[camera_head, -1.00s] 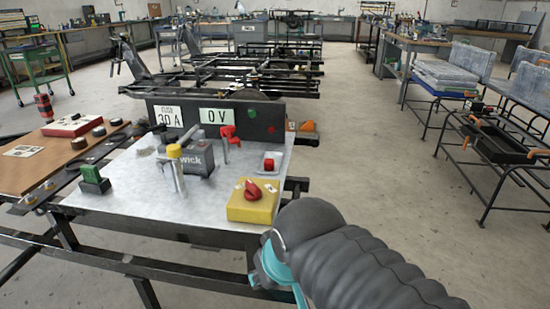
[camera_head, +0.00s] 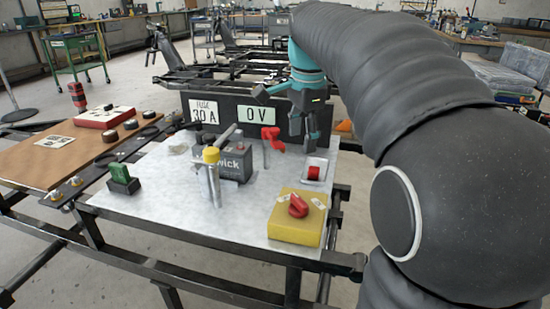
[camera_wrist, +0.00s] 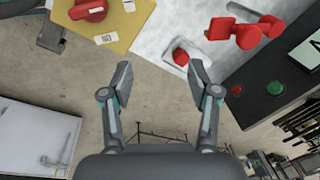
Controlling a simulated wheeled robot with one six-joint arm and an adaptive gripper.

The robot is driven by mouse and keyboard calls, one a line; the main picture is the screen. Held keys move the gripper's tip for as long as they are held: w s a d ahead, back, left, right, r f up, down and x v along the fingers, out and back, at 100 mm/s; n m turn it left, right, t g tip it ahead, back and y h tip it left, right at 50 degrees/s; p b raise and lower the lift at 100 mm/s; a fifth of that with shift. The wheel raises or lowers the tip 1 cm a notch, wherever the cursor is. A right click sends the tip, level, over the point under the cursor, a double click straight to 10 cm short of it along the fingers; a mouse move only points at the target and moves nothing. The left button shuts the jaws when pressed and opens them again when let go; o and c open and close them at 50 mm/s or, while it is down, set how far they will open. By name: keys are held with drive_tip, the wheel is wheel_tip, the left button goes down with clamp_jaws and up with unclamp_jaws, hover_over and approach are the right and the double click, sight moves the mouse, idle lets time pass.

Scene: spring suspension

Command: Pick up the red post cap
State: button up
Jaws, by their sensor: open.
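A small red cap (camera_head: 314,172) sits in a square white dish (camera_head: 323,162) on the grey metal tabletop; I take it for the red post cap. It also shows in the wrist view (camera_wrist: 180,57), just beyond my fingertips. My gripper (camera_head: 302,133) is open and empty, pointing down near the table's right side. In the head view its fingers appear just above and behind the dish. In the wrist view bare floor shows between the fingers (camera_wrist: 162,75), and the cap is apart from them.
A yellow box (camera_head: 290,228) with a red knob stands in front of the dish. A red fitting (camera_head: 270,135) on a post stands left of it. A dark panel (camera_head: 215,92) with labels rises behind. A yellow-capped post (camera_head: 211,158) and a grey box (camera_head: 235,162) stand further left.

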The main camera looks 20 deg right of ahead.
drive_tip(key=w+d+m+g, duration=0.2)
drive_tip(key=w+d+m, duration=0.4)
drive_tip(key=w+m, duration=0.1)
drive_tip(key=b, duration=0.3)
hover_over(314, 169)
drive_tip(key=shift+m, duration=0.4)
drive_tip(key=f, duration=0.9)
drive_tip(key=shift+w+a, duration=0.15)
drive_tip(key=shift+a, duration=0.15)
drive_tip(key=f, duration=0.4)
drive_tip(key=shift+d+b, duration=0.35)
drive_tip(key=shift+f, duration=0.6)
drive_tip(key=shift+c, duration=0.2)
drive_tip(key=c, duration=0.9)
